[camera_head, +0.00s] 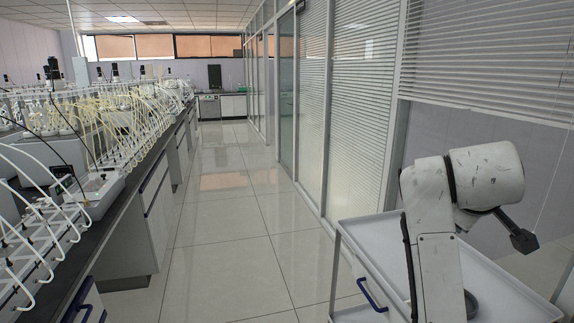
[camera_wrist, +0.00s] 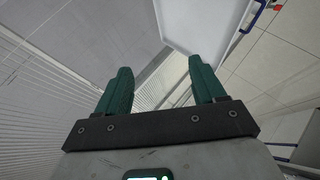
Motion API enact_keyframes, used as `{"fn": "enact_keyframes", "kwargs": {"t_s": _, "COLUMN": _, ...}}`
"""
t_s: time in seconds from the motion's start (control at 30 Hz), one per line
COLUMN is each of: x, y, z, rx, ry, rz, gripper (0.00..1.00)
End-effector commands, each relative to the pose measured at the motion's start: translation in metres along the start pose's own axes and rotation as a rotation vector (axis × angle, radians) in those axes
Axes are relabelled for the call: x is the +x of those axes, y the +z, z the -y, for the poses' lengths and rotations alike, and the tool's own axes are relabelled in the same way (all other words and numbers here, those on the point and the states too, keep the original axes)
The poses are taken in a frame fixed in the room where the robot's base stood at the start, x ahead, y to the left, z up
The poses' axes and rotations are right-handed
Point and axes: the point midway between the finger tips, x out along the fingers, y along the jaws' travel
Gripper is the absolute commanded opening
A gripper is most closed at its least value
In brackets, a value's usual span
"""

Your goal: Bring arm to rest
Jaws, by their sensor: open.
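My arm shows at the right of the head view, a scuffed white arm bent over a white trolley (camera_head: 367,232). The fingers of my gripper are out of sight in the head view. In the wrist view my gripper (camera_wrist: 162,88) has two green fingers set wide apart on a dark bar. Nothing is between the fingers. Beyond them I see the trolley (camera_wrist: 200,25), the pale tiled floor and slatted blinds.
A long lab bench (camera_head: 120,200) with many white tubes and glassware runs along the left. A clear tiled aisle (camera_head: 225,200) leads to cabinets (camera_head: 232,106) at the back. A glass wall with blinds (camera_head: 345,110) stands right of the aisle.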

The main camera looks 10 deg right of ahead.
Motion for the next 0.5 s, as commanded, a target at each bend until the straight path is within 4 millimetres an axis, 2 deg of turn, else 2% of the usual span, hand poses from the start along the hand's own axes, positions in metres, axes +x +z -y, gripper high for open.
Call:
{"fn": "enact_keyframes", "kwargs": {"t_s": 0.03, "x": 0.014, "y": 0.013, "z": 0.032, "rx": 0.006, "ry": -0.048, "rz": 0.007, "gripper": 0.69}}
{"fn": "enact_keyframes", "kwargs": {"t_s": 0.2, "x": 0.043, "y": 0.054, "z": 0.121, "rx": 0.051, "ry": -0.19, "rz": 0.028, "gripper": 0.69}}
{"fn": "enact_keyframes", "kwargs": {"t_s": 0.37, "x": 0.056, "y": 0.103, "z": 0.201, "rx": 0.099, "ry": -0.318, "rz": 0.069, "gripper": 0.69}}
{"fn": "enact_keyframes", "kwargs": {"t_s": 0.5, "x": 0.055, "y": 0.153, "z": 0.264, "rx": 0.146, "ry": -0.424, "rz": 0.121, "gripper": 0.69}}
